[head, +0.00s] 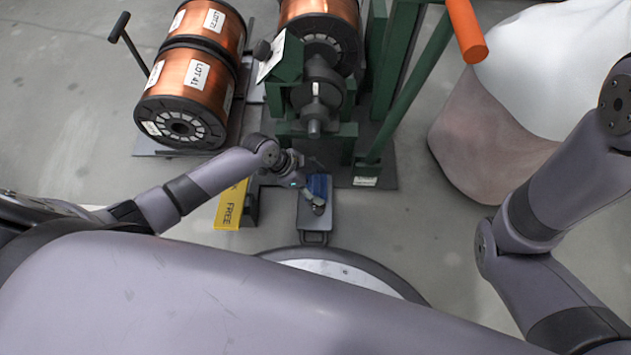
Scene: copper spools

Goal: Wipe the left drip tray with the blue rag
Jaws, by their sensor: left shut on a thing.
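A small grey drip tray (313,225) with a handle at its near end lies on the floor in front of the green machine. My left gripper (316,204) is over this tray, shut on the blue rag (320,184). The rag shows as a small blue patch beside the fingers, at the far part of the tray. Whether the rag touches the tray surface is hard to tell from above. No second drip tray can be made out. My right arm is at the right, and its gripper is out of the picture.
A yellow FREE sign (230,206) stands just left of the tray. The green machine frame (405,75) with an orange-ended lever (467,32) rises behind it. Copper spools (190,92) sit on a cart at the upper left. A large whitish sack (540,75) lies at the right.

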